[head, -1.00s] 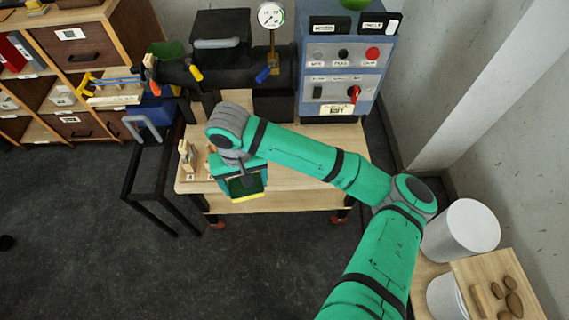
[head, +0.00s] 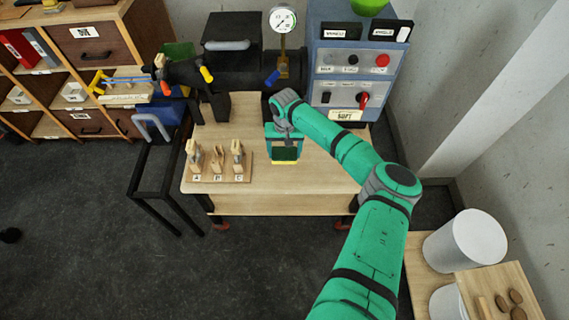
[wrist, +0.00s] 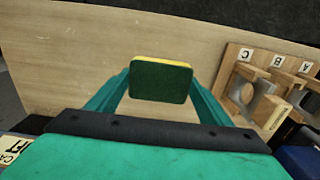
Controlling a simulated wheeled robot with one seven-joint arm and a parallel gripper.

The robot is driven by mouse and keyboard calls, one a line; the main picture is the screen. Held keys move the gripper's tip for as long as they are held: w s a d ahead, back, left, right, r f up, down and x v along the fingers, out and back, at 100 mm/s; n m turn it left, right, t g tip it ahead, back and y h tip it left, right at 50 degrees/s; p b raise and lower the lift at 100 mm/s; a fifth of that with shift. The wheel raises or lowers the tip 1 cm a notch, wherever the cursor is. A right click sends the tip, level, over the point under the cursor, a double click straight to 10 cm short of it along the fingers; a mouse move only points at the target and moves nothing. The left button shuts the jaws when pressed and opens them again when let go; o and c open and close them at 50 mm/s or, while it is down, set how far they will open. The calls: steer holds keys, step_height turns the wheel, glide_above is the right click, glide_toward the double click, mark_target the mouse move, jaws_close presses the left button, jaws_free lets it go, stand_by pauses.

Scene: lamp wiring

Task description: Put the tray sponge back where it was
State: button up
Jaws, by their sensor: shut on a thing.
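The sponge (wrist: 160,79), dark green with a yellow layer, is held between the two fingers of my gripper (wrist: 158,84) in the wrist view. In the head view the sponge (head: 285,154) shows below my gripper (head: 284,146), over the wooden bench top. I cannot tell whether it touches the bench. No tray that is clearly the sponge's place can be made out.
A wooden rack (head: 218,178) with clips labelled A, B and C stands on the bench (head: 300,192), left of the gripper. A blue control panel (head: 352,75) and a black machine with a gauge (head: 282,20) stand behind. The bench front is clear.

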mark_target(285, 154)
steer(key=shift+f, duration=3.5)
steer(key=o, duration=1)
steer(key=shift+f, duration=0.1)
step_height(285, 154, up, 12)
steer(key=shift+r, duration=0.15)
